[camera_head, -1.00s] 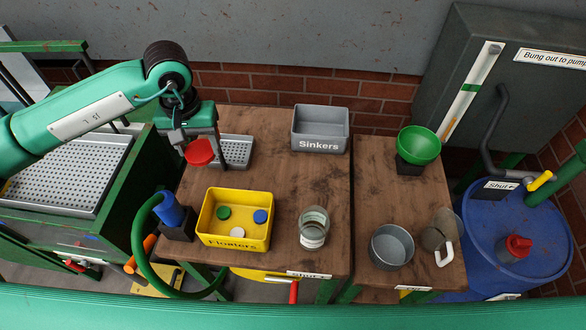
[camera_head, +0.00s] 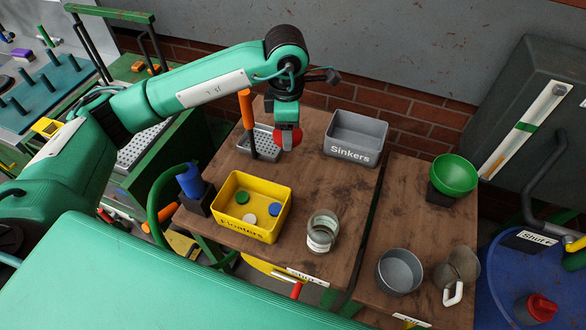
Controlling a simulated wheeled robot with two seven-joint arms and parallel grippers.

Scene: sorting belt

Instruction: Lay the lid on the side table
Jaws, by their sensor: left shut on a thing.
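My left gripper (camera_head: 289,128) is shut on a red round lid (camera_head: 291,138). It holds the lid over the back of the left wooden table, beside a small perforated grey tray (camera_head: 237,140). The gripper hides part of the lid, and I cannot tell whether the lid touches the table. An open glass jar (camera_head: 322,232) stands near the front of the left wooden table (camera_head: 300,190). A second wooden table (camera_head: 415,230) stands to the right across a narrow gap. My right gripper is not in view.
A yellow Floaters bin (camera_head: 232,222) holds several coloured discs. A grey Sinkers bin (camera_head: 355,137) stands at the back. An orange-handled tool (camera_head: 246,110) rises by the tray. The right table carries a green bowl (camera_head: 455,174), a metal pot (camera_head: 400,271) and a jug (camera_head: 456,267).

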